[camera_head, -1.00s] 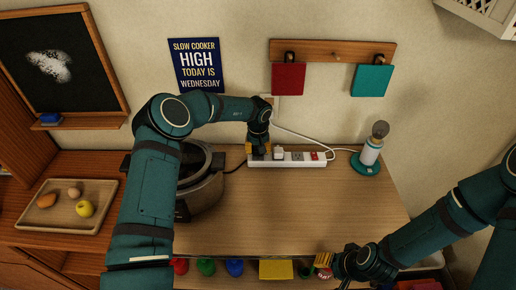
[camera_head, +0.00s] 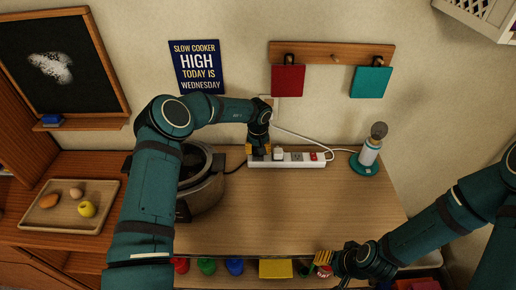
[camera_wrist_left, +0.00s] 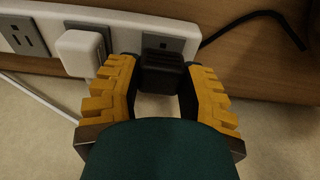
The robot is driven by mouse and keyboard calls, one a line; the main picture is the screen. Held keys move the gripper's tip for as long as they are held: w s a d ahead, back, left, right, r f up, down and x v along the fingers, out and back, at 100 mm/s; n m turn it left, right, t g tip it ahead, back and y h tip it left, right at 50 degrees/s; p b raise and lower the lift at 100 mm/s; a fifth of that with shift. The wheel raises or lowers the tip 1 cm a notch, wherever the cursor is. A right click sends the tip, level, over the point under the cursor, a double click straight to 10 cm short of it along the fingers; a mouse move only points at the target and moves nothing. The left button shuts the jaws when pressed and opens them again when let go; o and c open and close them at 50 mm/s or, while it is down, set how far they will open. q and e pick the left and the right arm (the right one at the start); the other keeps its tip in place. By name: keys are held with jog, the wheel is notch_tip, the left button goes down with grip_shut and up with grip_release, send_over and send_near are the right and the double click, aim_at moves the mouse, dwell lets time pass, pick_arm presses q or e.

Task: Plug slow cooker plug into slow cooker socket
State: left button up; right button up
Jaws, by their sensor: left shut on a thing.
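The black slow cooker plug (camera_wrist_left: 162,72) is between the yellow fingers of my left gripper (camera_wrist_left: 162,85) in the left wrist view. The gripper is shut on it. The plug is up against the grey outlet (camera_wrist_left: 178,46) at the end of the white power strip (camera_wrist_left: 215,22); its prongs are hidden, so I cannot tell how deep it sits. In the head view my left gripper (camera_head: 258,150) is over the left end of the strip (camera_head: 312,163). The slow cooker (camera_head: 207,193) stands left, partly behind my arm. My right gripper (camera_head: 324,262) is at the front edge, its jaws unclear.
A white plug (camera_wrist_left: 82,50) fills the outlet beside the black one. A lamp (camera_head: 369,155) stands right of the strip. A tray (camera_head: 45,228) with food lies at the left. The middle of the counter (camera_head: 290,210) is clear.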

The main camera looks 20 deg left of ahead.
pick_arm(q)
jog(key=shift+p, duration=0.3)
dwell(0.6)
jog(key=shift+f, duration=0.65)
dwell(0.5)
jog(key=o, duration=1.1)
jog(key=shift+r, duration=0.1)
